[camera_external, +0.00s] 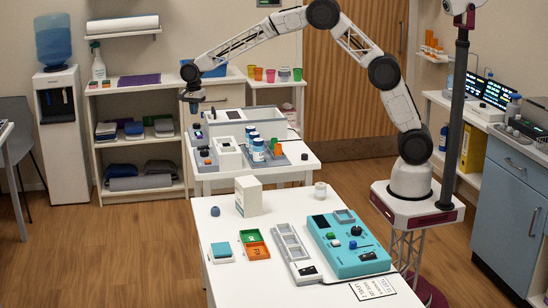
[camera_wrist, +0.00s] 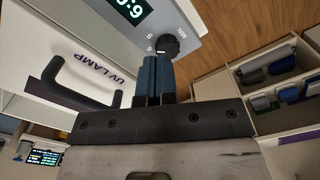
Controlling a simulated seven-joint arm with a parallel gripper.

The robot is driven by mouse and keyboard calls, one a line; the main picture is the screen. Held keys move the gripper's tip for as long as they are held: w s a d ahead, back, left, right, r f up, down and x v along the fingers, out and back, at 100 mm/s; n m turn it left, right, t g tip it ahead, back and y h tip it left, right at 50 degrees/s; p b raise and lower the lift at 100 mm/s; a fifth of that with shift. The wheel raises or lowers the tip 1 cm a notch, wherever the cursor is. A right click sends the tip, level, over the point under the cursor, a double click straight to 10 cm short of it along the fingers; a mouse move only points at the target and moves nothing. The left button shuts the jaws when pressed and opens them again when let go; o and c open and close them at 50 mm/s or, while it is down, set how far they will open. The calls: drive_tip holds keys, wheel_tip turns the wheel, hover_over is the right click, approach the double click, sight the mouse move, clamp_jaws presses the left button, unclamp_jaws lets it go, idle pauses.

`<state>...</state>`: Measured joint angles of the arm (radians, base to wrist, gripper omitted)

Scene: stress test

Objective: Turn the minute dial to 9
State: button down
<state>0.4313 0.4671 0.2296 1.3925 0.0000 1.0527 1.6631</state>
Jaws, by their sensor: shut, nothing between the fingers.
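The minute dial (camera_wrist: 168,45) is a black round knob on a pale device panel in the wrist view. Upside-down lettering and numerals are printed around it. A lit display (camera_wrist: 132,8) with green digits, cut off at the top edge, is on the same panel. My gripper (camera_wrist: 156,60) is shut and empty, with its blue fingertips right at the dial's lower side; I cannot tell whether they touch it. In the external view my gripper (camera_external: 193,108) points down at the left end of the back table's device (camera_external: 252,113). The dial cannot be made out there.
A UV lamp box with a black handle (camera_wrist: 68,88) is left of my fingers in the wrist view. Blue and white bottles (camera_external: 258,150) stand on the back table. The front table (camera_external: 215,285) holds a teal device (camera_external: 348,243) and a white box (camera_external: 248,196).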

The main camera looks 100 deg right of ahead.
sight(192, 131)
drive_tip(key=shift+f, duration=3)
drive_tip(key=shift+s+a+f, duration=0.1)
drive_tip(key=shift+s+f, duration=0.05)
drive_tip(key=shift+f, duration=0.55)
drive_tip(key=shift+s+f, duration=0.1)
drive_tip(key=shift+f, duration=0.05)
drive_tip(key=shift+w+d, duration=0.35)
drive_tip(key=shift+w, duration=0.1)
drive_tip(key=shift+w+a, duration=0.35)
drive_tip(key=shift+a, duration=0.1)
drive_tip(key=shift+w+a+r, duration=0.1)
drive_tip(key=shift+r, duration=0.15)
drive_tip(key=shift+d+r, duration=0.15)
drive_tip(key=shift+r, duration=1.55)
drive_tip(key=shift+d+r, duration=0.15)
drive_tip(key=shift+r, duration=1.55)
